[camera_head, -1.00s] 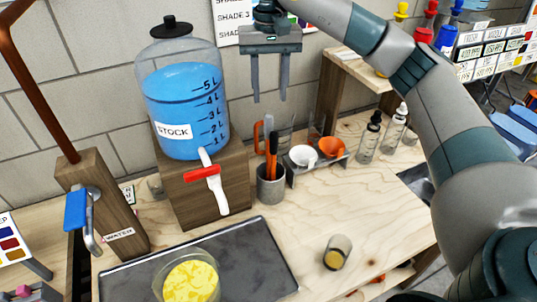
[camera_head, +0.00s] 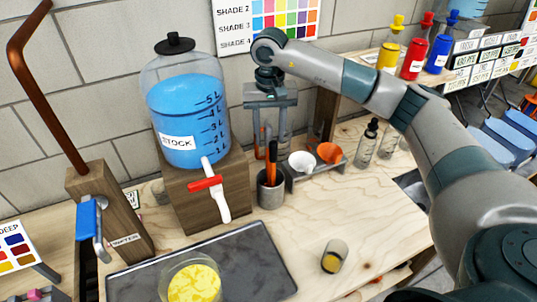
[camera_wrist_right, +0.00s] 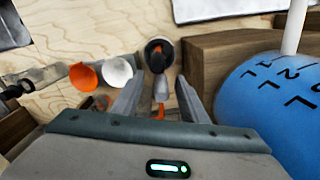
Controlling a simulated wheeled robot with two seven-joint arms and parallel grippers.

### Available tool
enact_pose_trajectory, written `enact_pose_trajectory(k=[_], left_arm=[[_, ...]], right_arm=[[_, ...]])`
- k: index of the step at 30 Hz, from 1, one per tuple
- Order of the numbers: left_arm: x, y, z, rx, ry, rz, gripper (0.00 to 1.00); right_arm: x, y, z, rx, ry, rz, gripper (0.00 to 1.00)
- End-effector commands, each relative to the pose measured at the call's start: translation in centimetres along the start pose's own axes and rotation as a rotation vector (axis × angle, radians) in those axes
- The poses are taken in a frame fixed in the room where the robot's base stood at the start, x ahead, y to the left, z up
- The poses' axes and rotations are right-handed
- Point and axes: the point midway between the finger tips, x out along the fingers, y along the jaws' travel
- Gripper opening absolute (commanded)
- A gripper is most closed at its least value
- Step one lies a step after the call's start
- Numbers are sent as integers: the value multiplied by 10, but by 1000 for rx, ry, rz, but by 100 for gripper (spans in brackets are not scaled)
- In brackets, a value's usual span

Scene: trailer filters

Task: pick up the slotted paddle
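A grey cup (camera_head: 271,190) stands on the bench beside the wooden dispenser stand and holds upright tools with dark and orange handles. I cannot tell for sure which tool is the slotted paddle (camera_head: 272,155). My right gripper (camera_head: 270,143) is open above the cup, fingers pointing down around the upper ends of the tools. In the right wrist view, the cup (camera_wrist_right: 158,52) with a tool shows between the spread fingers (camera_wrist_right: 160,95); nothing is visibly clamped. My left gripper is not in view.
The blue STOCK tank (camera_head: 185,120) on its wooden stand (camera_head: 218,180) is close left of the cup. A rack with a white funnel (camera_head: 302,162) and an orange funnel (camera_head: 329,152) is close right. A dark tray (camera_head: 240,255) and small jar (camera_head: 335,255) stand in front.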

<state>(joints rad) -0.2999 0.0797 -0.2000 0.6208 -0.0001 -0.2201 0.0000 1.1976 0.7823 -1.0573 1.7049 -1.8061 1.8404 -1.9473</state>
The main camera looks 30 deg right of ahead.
Motion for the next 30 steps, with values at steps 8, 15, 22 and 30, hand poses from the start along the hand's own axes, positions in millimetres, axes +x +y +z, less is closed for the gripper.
enact_pose_trajectory(k=[8, 15, 22, 30], left_arm=[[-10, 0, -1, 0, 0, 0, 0], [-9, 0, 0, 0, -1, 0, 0], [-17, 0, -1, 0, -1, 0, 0], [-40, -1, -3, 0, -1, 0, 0]], right_arm=[[20, 0, 0, -1, 0, 0, 40], [20, 0, 0, 0, 1, 0, 40], [24, -1, -2, 0, 0, -1, 40], [47, -2, -8, 2, -2, 1, 40]])
